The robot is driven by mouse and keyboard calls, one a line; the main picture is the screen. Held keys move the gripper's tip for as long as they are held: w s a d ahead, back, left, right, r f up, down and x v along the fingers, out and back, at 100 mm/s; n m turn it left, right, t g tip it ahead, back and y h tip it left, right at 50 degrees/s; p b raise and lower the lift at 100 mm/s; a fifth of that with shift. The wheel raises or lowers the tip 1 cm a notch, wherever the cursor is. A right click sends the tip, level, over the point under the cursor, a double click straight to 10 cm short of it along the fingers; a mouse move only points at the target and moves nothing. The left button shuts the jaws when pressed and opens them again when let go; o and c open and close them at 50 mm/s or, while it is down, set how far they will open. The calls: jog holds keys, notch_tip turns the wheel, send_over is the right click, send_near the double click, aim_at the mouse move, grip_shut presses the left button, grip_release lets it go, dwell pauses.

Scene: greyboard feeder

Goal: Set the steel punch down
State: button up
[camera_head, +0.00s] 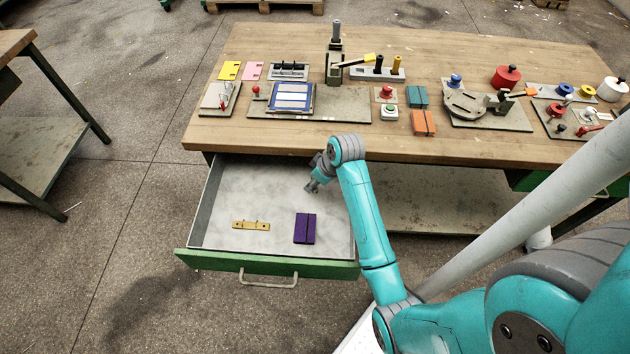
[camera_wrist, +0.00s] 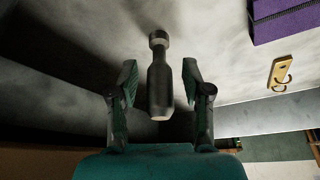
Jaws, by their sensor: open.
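The steel punch (camera_wrist: 159,72) is a dark grey metal piece with a wider round head and a pale end face, in the middle of the wrist view. My gripper (camera_wrist: 160,80) is open, with one finger on each side of the punch and a visible gap to both. In the head view my gripper (camera_head: 314,184) is low over the back right part of the open drawer (camera_head: 250,261). The punch cannot be made out there. Whether it stands or lies on the drawer floor is hard to tell.
In the drawer lie a brass strip (camera_head: 251,225) with small pegs and a purple block (camera_head: 305,228); both show at the right of the wrist view. The drawer's left floor is clear. The wooden tabletop (camera_head: 270,140) behind holds several fixtures, including a press (camera_head: 334,60).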

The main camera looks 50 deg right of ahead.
jog(key=v, duration=1.1)
jog(key=shift+r, duration=0.4)
jog(key=shift+s, duration=0.15)
